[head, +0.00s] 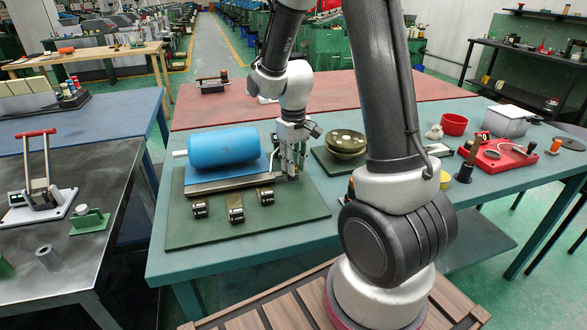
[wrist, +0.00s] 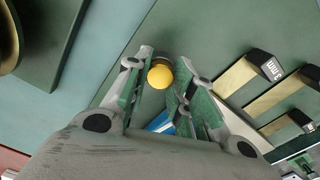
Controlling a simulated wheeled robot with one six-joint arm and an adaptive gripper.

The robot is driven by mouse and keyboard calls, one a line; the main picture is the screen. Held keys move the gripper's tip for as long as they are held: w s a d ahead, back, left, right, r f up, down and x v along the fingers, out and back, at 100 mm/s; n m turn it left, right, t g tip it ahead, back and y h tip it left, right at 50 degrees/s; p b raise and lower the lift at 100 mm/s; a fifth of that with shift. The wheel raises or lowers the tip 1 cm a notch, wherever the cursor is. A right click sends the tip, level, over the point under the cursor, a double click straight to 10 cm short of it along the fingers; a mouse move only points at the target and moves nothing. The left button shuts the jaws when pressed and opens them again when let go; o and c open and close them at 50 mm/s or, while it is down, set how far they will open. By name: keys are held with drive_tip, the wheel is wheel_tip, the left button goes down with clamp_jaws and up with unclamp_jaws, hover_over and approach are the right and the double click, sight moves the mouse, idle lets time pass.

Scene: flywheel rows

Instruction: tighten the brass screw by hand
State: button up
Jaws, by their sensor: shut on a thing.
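In the wrist view a round yellow brass screw head (wrist: 160,76) sits between the fingertips of my gripper (wrist: 162,80). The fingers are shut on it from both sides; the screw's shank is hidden. In the head view my gripper (head: 292,168) points down at the right end of a grey metal bar (head: 225,184) on a dark green board (head: 290,213). The screw cannot be made out in that view. A blue cylinder (head: 222,147) lies on a blue block behind the bar.
Three black blocks with brass strips, one a counter-like block (head: 236,215), stand at the board's front. The teal table's front left (head: 180,262) is clear.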

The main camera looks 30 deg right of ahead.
drive_tip(key=m, duration=0.5)
drive_tip(key=m, duration=0.4)
drive_tip(key=shift+m, duration=0.4)
drive_tip(key=o, duration=0.6)
drive_tip(key=shift+o, duration=0.2)
drive_tip(key=shift+r, duration=1.5)
